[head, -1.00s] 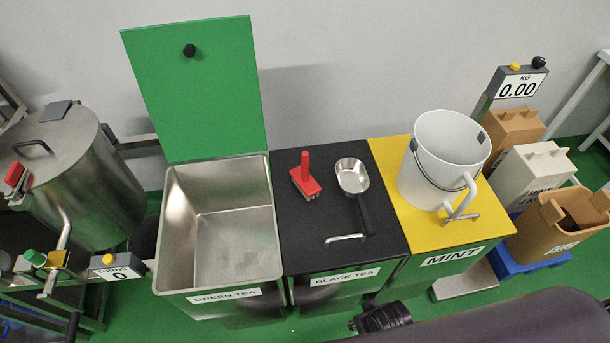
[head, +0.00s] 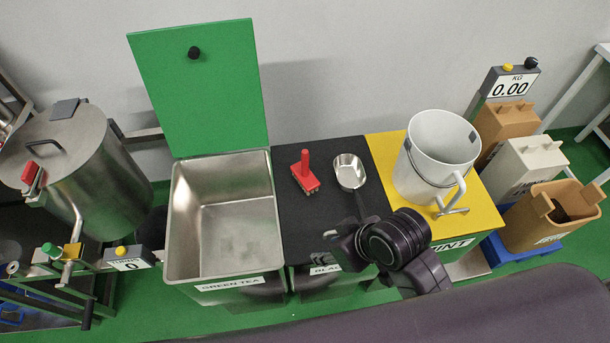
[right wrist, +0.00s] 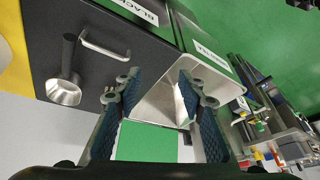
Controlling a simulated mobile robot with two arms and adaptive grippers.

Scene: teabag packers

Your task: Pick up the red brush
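The red brush (head: 305,174) lies on the black lid of the black tea bin (head: 311,212), with its handle standing up and its bristles at the lower edge. My right gripper (right wrist: 157,92) is open in the right wrist view, with nothing between its fingers. In the head view my right arm reaches in from the lower right, over the front edge of the black lid, in front of and to the right of the brush. My left gripper is not in view.
A metal scoop (head: 350,172) lies right of the brush; it also shows in the right wrist view (right wrist: 64,90). The open green tea bin (head: 223,276) is on the left. A white bucket (head: 423,165) stands on the yellow mint lid (head: 387,146) on the right.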

